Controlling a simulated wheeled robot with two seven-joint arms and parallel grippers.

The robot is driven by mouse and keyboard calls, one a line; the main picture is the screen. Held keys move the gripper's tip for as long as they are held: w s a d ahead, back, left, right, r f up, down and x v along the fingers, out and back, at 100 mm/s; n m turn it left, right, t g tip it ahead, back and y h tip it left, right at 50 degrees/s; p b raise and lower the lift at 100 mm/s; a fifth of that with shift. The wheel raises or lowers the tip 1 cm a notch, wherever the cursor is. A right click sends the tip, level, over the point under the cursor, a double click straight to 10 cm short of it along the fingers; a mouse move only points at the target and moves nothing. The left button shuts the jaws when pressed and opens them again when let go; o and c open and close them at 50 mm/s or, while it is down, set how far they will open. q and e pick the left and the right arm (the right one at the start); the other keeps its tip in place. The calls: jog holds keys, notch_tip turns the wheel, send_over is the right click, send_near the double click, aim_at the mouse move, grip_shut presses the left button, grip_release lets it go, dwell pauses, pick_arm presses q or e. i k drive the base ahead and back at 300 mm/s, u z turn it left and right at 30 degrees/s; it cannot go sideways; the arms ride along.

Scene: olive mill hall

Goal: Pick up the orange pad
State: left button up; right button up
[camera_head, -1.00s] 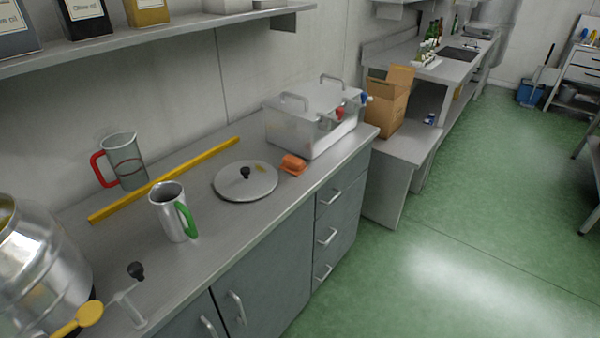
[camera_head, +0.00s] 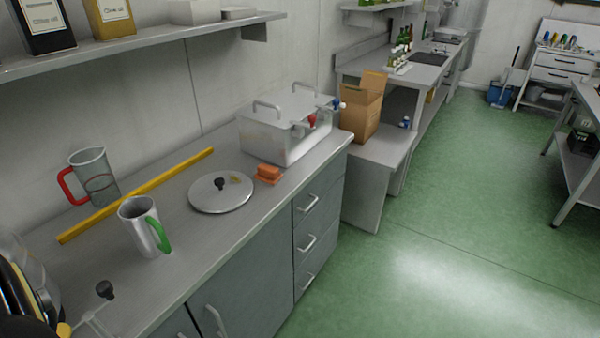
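The orange pad (camera_head: 269,172) lies on the grey counter (camera_head: 190,235), between the round metal lid and the clear-sided box. It is small and blocky, with a thin orange edge showing under it. Nothing covers it from this view.
A round lid (camera_head: 221,193) with a black knob lies left of the pad. A lidded box (camera_head: 285,128) with taps stands behind it. A metal mug (camera_head: 143,226) with a green handle, a red-handled jug (camera_head: 94,177) and a yellow bar (camera_head: 140,194) are further left. Green floor (camera_head: 430,240) is open at right.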

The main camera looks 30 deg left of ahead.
aim_at(269, 174)
jog(key=i, duration=2.3)
jog(key=u, duration=4.05)
